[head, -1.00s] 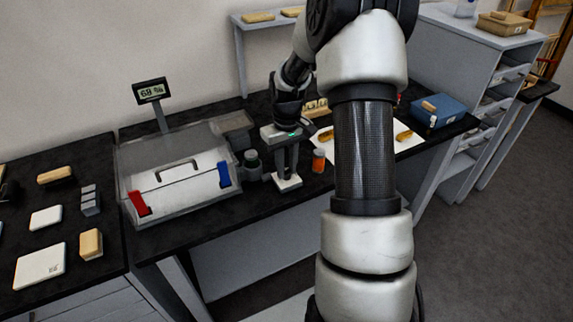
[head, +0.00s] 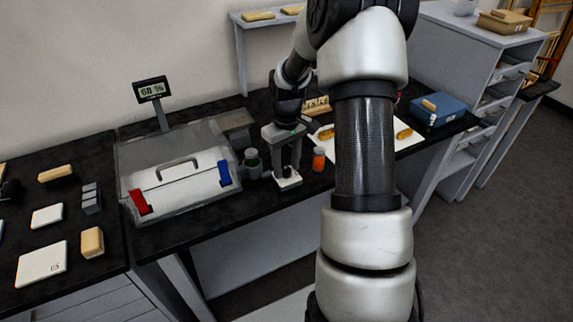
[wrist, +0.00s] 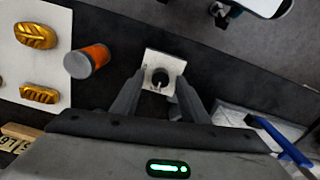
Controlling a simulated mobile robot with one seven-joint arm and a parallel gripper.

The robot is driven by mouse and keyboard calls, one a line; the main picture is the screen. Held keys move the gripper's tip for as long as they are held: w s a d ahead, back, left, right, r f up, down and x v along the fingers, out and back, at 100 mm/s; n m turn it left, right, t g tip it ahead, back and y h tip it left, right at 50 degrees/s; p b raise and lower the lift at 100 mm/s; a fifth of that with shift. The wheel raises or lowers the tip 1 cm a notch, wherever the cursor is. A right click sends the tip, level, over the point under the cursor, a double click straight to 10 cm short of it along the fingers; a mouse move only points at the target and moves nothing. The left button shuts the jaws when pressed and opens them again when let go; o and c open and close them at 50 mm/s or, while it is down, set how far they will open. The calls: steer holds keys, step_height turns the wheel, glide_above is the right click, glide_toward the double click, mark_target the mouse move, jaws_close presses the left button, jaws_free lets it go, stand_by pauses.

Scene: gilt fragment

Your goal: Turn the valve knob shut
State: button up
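The valve knob (wrist: 160,78) is small, dark and round, on a square white plate (wrist: 150,60). In the head view, the plate (head: 289,184) lies on the black bench right of the clear case. My gripper (head: 287,168) points down over it. In the wrist view, my gripper (wrist: 160,76) is open, with one finger on each side of the knob and visible gaps. The fingers seem to end just above the knob or level with its top; I cannot tell which. The knob's turn marking is too small to read.
The clear case (head: 178,175) with red and blue latches stands left, its display (head: 152,90) behind. Gilt pieces lie on a white sheet (wrist: 30,75). A blue box (head: 438,110) is farther right.

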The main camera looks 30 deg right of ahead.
mark_target(287, 169)
step_height(287, 169, up, 17)
steer(key=p, duration=0.1)
steer(key=shift+r, duration=0.2)
stand_by(0.4)
stand_by(0.3)
